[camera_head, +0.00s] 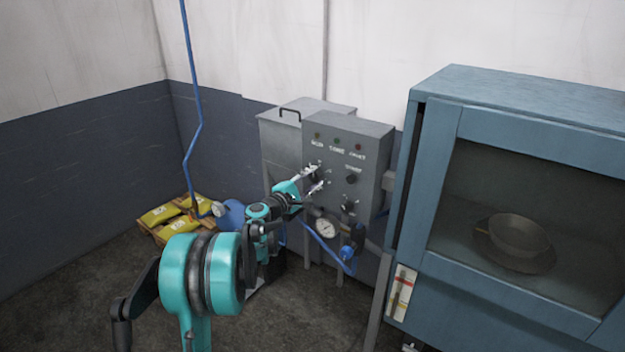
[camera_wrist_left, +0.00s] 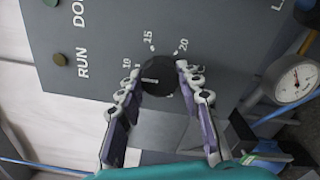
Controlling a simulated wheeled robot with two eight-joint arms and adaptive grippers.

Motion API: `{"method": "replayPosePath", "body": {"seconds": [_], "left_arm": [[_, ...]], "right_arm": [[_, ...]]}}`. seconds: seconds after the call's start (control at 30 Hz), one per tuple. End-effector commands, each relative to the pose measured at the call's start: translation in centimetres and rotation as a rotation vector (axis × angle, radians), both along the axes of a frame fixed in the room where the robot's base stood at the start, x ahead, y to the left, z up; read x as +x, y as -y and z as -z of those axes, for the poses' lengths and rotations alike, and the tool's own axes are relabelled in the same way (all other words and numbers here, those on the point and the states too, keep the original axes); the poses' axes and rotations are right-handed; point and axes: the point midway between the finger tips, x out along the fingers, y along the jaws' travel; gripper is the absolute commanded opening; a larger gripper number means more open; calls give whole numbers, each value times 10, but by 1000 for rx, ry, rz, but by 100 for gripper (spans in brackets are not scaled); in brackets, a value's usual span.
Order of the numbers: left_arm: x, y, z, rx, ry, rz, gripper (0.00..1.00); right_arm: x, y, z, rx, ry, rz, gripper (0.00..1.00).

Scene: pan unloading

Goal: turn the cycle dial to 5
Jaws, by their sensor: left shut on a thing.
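The cycle dial (camera_wrist_left: 157,76) is a round black knob on the grey control panel (camera_head: 370,150). In the left wrist view the marks 10, 15 and 20 show beside it, and a pale line lies across its face. The 5 mark is not visible, and I cannot tell exactly which mark the line points at. My left gripper (camera_wrist_left: 158,72) is shut on the dial, one finger on each side. In the head view the left gripper (camera_head: 316,178) reaches the panel's left part, and its fingers partly cover the dial. My right gripper is not in view.
Other black knobs (camera_head: 351,179) sit right of the dial. A pressure gauge (camera_head: 325,229) and blue valve (camera_head: 352,242) are below. A blue cabinet (camera_head: 440,190) with a pan (camera_head: 518,235) behind its window stands right. Yellow bags (camera_head: 160,214) lie on a pallet at left.

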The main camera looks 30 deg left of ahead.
Motion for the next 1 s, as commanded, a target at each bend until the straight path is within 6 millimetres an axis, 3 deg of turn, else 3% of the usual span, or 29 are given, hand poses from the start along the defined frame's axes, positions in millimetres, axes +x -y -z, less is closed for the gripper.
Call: {"method": "replayPosePath", "body": {"seconds": [0.6, 1.0], "left_arm": [[0, 0, 1, -580, -46, -1, 6], [0, 1, 1, -877, -70, 0, 6]], "right_arm": [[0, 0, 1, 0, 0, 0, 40], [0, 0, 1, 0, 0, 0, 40]]}}
